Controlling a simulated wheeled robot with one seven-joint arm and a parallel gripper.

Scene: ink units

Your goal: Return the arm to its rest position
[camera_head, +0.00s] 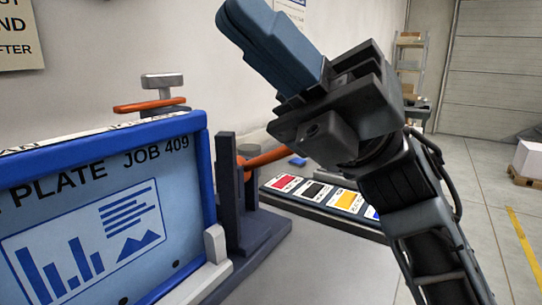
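My arm rises from the lower right of the head view and is bent, with its dark wrist in the upper middle. My gripper (262,32) points up and left, clear of the bench, in front of the pale wall. Its blue fingers are seen nearly side-on and overlap, so the gap between them is hidden. I cannot tell whether they are open or shut, and no separate held object can be made out.
A blue-framed plate panel (85,215) marked JOB 409 stands at left, beside a dark bracket (240,225) with an orange lever (262,158). A tray of colour cards (318,196) lies behind my arm. Shelving (410,60) and a pallet box (528,158) stand farther right; the floor between is open.

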